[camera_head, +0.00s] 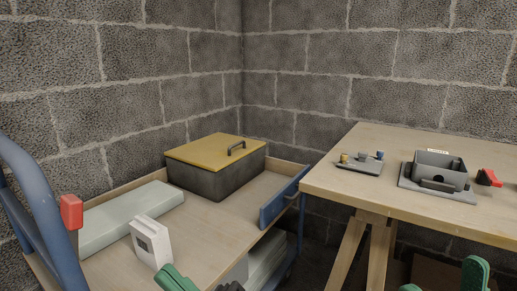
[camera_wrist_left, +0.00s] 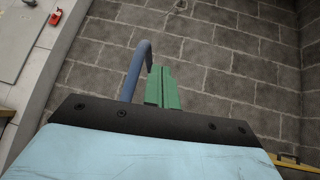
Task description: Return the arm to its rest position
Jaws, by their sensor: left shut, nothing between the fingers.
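My left gripper (camera_head: 168,272) shows at the bottom edge of the head view, in front of the cart. Its green fingers are together with nothing between them, and they also show shut in the left wrist view (camera_wrist_left: 160,80). Most of the left arm is out of the head view. My right gripper (camera_head: 440,284) shows only as two green finger parts at the bottom right edge, with a gap between them. Nothing is seen between them, and the rest of that gripper is cut off.
A cart (camera_head: 208,222) with a blue handle (camera_head: 38,196) carries a yellow-lidded box (camera_head: 212,178), a pale flat slab (camera_head: 122,219) and a white block (camera_head: 151,241). A wooden table (camera_head: 400,207) at right holds a small tray (camera_head: 357,167) and a grey fixture (camera_head: 438,178). Block walls stand behind.

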